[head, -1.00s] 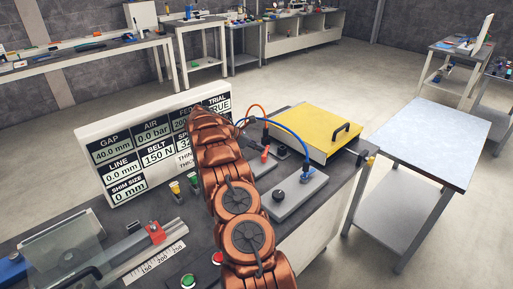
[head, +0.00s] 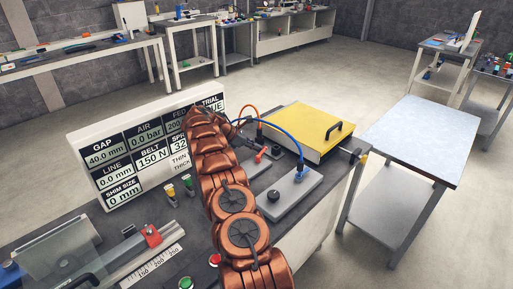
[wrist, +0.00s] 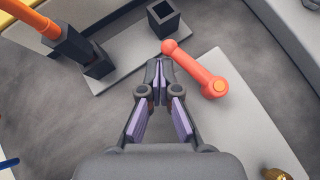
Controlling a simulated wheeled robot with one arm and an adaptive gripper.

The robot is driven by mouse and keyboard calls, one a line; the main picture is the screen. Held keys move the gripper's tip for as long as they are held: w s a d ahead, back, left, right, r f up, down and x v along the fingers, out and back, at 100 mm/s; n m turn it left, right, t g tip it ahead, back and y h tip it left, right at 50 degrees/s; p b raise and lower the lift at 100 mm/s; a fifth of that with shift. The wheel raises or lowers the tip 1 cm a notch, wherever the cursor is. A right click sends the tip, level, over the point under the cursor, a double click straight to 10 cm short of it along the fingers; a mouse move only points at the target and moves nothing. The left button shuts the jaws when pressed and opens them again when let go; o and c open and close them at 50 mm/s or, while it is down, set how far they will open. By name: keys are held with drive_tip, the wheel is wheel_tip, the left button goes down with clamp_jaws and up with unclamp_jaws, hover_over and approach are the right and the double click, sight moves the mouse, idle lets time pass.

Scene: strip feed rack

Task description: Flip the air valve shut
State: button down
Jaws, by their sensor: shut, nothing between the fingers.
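The air valve's red lever (wrist: 195,68) shows in the wrist view. Its round pivot is at lower right over a light grey plate (wrist: 232,125), and its free end points to upper left. In the head view the small red lever (head: 261,156) is beside my arm. My gripper (wrist: 160,64) is shut and empty. Its fingertips are just left of and below the lever's free end; I cannot tell whether they touch. In the head view the arm's end hides much of the gripper. The display board (head: 150,150) reads AIR 0.0 bar.
A black fitting with an orange hose (wrist: 30,16) and an open black square block (wrist: 163,18) stand near the gripper. A blue hose (head: 283,133) arches to a grey plate with a black knob (head: 273,195). A yellow panel (head: 302,127) lies behind.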

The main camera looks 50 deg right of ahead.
drive_tip(key=shift+s+a, duration=0.1)
drive_tip(key=shift+a, duration=0.05)
drive_tip(key=shift+s+a+b, duration=0.35)
drive_tip(key=shift+a+b, duration=0.25)
drive_tip(key=shift+b, duration=0.05)
wheel_tip(320, 180, up, 10)
idle(0.8)
idle(0.5)
